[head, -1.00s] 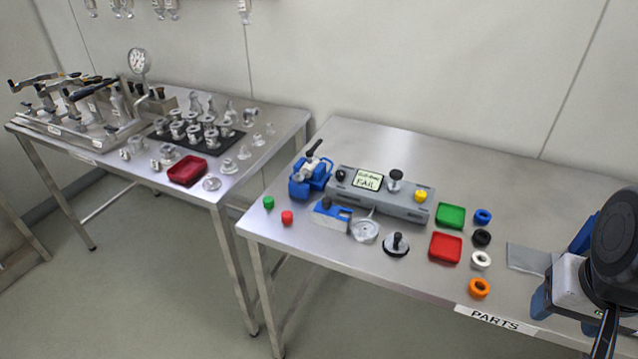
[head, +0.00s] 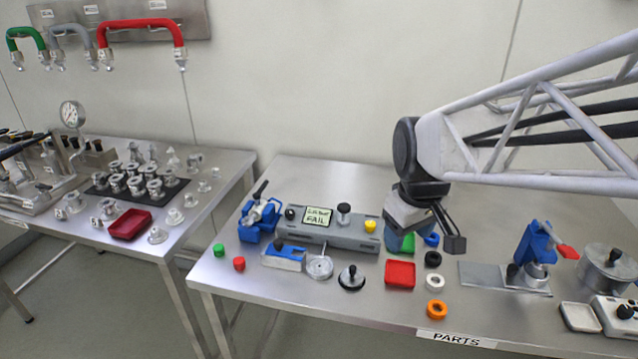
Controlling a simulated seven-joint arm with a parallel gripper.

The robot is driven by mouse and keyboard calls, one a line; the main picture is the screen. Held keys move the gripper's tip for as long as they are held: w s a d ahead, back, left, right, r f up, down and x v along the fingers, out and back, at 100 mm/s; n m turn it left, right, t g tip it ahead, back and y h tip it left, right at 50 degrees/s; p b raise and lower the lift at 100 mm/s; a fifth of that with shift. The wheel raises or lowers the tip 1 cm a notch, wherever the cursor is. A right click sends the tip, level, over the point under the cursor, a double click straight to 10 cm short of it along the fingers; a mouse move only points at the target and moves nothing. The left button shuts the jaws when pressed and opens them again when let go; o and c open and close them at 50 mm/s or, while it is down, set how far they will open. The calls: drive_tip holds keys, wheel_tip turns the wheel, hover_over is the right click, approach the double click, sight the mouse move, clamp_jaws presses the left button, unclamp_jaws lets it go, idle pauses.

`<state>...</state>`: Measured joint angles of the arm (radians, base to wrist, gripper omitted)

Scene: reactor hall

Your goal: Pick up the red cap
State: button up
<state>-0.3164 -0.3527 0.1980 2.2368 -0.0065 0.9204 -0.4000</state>
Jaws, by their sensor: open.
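The red cap (head: 239,264) is a small red cylinder standing on the near left part of the steel parts table, close to a small green cap (head: 219,250). Nothing covers it in the head view. My gripper (head: 424,243) is open, well to the right of the red cap, above the table near the green and red trays.
A red tray (head: 400,275) and coloured rings sit below the gripper. The left table (head: 75,232) holds metal fittings.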

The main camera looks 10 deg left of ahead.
drive_tip(key=w+a+f+n, duration=0.2)
drive_tip(key=w+a+n, duration=0.25)
drive_tip(key=a, duration=0.65)
drive_tip(key=n+g, duration=0.2)
drive_tip(key=n, duration=0.6)
hover_over(237, 260)
drive_tip(key=f, duration=1.1)
drive_tip(key=shift+w+d+f, duration=0.2)
drive_tip(key=shift+d+f, duration=0.1)
drive_tip(key=shift+f, duration=1.3)
drive_tip(key=shift+s+a+f, duration=0.1)
drive_tip(key=shift+a+f, duration=0.05)
drive_tip(key=shift+f, duration=1.15)
drive_tip(key=shift+s+a+f, duration=0.1)
drive_tip(key=shift+a+f, duration=0.05)
drive_tip(key=shift+f, duration=1.15)
